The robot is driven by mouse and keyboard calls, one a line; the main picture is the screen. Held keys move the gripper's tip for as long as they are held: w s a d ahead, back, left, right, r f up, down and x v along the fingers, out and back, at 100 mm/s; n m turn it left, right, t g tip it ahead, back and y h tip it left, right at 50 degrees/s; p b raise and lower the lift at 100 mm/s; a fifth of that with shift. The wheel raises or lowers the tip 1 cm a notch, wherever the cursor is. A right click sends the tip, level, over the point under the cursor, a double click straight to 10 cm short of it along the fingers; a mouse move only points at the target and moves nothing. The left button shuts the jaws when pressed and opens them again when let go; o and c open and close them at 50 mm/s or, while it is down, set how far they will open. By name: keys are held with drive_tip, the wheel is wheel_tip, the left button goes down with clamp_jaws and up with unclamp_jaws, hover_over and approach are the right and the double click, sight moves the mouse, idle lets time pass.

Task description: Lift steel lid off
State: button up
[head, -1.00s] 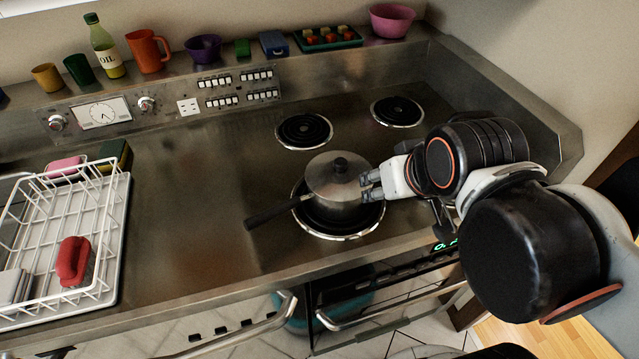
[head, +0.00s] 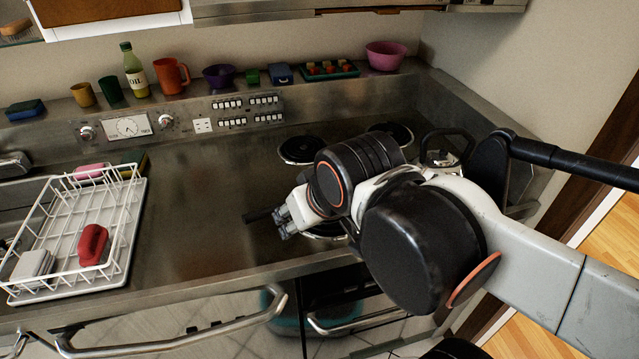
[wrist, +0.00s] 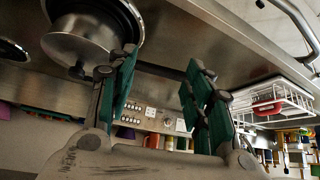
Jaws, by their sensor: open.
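The steel pot with its lid (wrist: 75,48) stands on the front coil burner in the wrist view, at the upper left, with the dark lid knob (wrist: 78,72) at its lower side. In the head view my arm hides the pot and lid; only the tip of the black pot handle (head: 258,214) shows. My gripper (wrist: 162,60) is open and empty, with its green-padded fingers apart. In the wrist view the pot lies to the left of both fingers, and a dark bar, likely the handle, passes behind them. The gripper also shows in the head view (head: 284,228), over the front of the hob.
A white dish rack (head: 125,215) with a red item stands at the left. A steel vessel with a black handle (head: 440,157) is at the back right. Cups, a bottle and a pink bowl (head: 385,55) line the back ledge. The counter between rack and hob is clear.

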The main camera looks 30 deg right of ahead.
drive_tip(key=w+d+r+m+g+p, duration=0.4)
drive_tip(key=w+d+r+m+p, duration=0.2)
drive_tip(key=w+r+p, duration=0.5)
drive_tip(key=w+d+m+g+p, duration=0.2)
drive_tip(key=d+m+g+p, duration=0.1)
drive_tip(key=d+m+p, duration=0.4)
drive_tip(key=shift+n, duration=0.5)
drive_tip(key=f+b, duration=0.1)
drive_tip(key=f, duration=0.3)
drive_tip(key=f+b, duration=0.2)
drive_tip(key=f, duration=0.3)
drive_tip(key=d+f+b, duration=0.1)
drive_tip(key=f+b, duration=0.1)
drive_tip(key=f, duration=0.3)
drive_tip(key=shift+s+d, duration=0.1)
drive_tip(key=shift+r, duration=0.1)
clamp_jaws()
